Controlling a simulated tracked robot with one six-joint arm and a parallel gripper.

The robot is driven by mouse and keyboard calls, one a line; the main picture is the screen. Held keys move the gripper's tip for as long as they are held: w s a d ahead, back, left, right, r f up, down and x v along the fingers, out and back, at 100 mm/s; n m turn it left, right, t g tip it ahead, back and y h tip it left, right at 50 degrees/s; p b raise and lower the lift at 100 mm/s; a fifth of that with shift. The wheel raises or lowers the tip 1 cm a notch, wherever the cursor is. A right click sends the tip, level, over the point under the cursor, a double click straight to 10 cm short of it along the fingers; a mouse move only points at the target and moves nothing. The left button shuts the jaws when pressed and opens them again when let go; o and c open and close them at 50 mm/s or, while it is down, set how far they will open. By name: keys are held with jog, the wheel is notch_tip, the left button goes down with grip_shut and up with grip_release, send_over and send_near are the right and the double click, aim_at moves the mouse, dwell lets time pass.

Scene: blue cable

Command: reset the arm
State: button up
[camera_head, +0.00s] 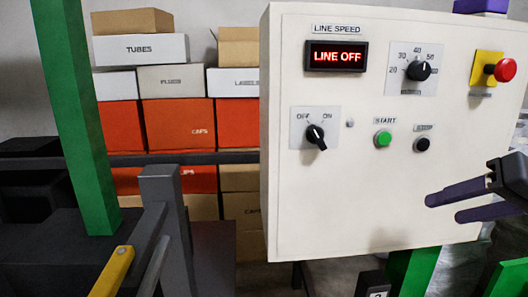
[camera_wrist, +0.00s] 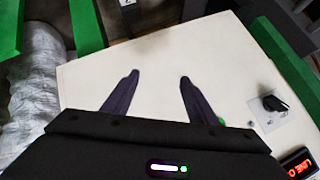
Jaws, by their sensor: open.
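My gripper (camera_head: 443,208) is at the right of the head view, in front of the lower right part of the white control panel (camera_head: 330,210). Its two dark purple fingers point left and are spread apart with nothing between them. In the wrist view, my gripper (camera_wrist: 158,78) shows the same two fingers apart, over the bare panel face (camera_wrist: 200,50). I cannot tell whether the fingertips touch the panel. Part of the arm is outside the head view.
The panel carries a display (camera_head: 336,56) reading LINE OFF, a speed knob (camera_head: 419,70), a red button (camera_head: 501,70), an OFF/ON switch (camera_head: 316,137) and a green START button (camera_head: 383,139). Green posts (camera_head: 80,120) stand nearby. Boxes (camera_head: 178,125) fill shelves behind.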

jog(key=s+a+f+n+g+h, duration=0.1)
jog(key=s+a+f, duration=0.3)
jog(key=a+f, duration=0.6)
jog(key=s+a+f+n+g+h, duration=0.2)
jog(key=s+a+f, duration=0.2)
jog(key=a+f, duration=0.7)
jog(key=shift+s+f+g+h, duration=0.15)
jog(key=shift+f+g+h, duration=0.15)
jog(key=shift+f, duration=0.15)
